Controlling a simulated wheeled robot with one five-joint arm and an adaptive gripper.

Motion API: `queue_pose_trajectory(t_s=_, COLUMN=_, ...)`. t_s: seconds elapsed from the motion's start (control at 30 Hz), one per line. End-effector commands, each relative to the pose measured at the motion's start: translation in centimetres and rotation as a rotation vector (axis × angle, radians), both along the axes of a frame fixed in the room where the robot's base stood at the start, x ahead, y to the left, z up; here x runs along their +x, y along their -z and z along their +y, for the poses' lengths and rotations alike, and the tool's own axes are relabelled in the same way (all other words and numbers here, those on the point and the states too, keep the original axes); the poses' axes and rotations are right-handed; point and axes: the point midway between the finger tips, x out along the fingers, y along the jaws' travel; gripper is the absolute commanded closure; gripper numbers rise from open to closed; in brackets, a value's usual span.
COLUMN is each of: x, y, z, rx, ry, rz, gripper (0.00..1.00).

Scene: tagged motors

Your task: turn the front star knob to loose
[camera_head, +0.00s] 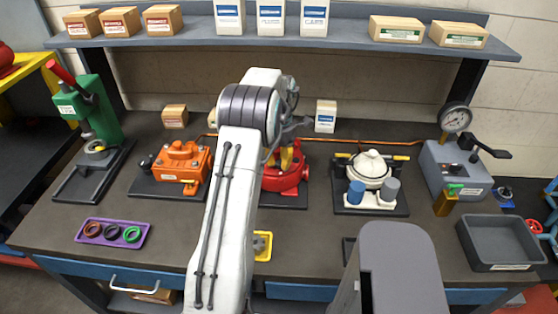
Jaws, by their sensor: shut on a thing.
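The red motor (288,178) stands on a dark base plate at the middle of the bench, partly hidden behind my arm. A yellow part (298,157) shows at its top, directly under my gripper (278,150); it appears to be the star knob, but its star shape and turn position cannot be made out. My gripper reaches down over the red motor and is shut on this knob. The fingertips and the contact are mostly hidden by my arm.
An orange motor (180,163) stands left and a white one (369,170) right. A green press (92,108), purple ring tray (112,233), gauge unit (455,168) and grey bin (502,243) are farther out. A shelf (340,37) with boxes runs above.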

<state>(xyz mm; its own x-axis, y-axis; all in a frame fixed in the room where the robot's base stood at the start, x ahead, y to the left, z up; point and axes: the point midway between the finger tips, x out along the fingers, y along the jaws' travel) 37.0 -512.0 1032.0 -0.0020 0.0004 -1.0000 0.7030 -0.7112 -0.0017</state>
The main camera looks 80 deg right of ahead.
Motion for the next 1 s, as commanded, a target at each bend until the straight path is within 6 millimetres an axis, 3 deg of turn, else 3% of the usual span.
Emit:
queue_pose_trajectory(t_s=0.03, x=-0.3, y=0.2, z=0.0, rx=0.001, ry=0.006, rz=0.000, gripper=1.00)
queue_pose_trajectory(t_s=0.07, x=-0.3, y=0.2, z=0.0, rx=0.001, ry=0.006, rz=0.000, gripper=0.73)
queue_pose_trajectory(t_s=0.33, x=-0.2, y=0.1, z=0.0, rx=-0.001, ry=0.004, rz=0.000, gripper=0.49)
queue_pose_trajectory(t_s=0.67, x=-0.1, y=-0.3, z=-0.1, rx=-0.002, ry=0.002, rz=0.001, gripper=0.49)
queue_pose_trajectory(t_s=1.0, x=-0.1, y=-5.1, z=-0.2, rx=-0.007, ry=0.003, rz=0.000, gripper=0.49)
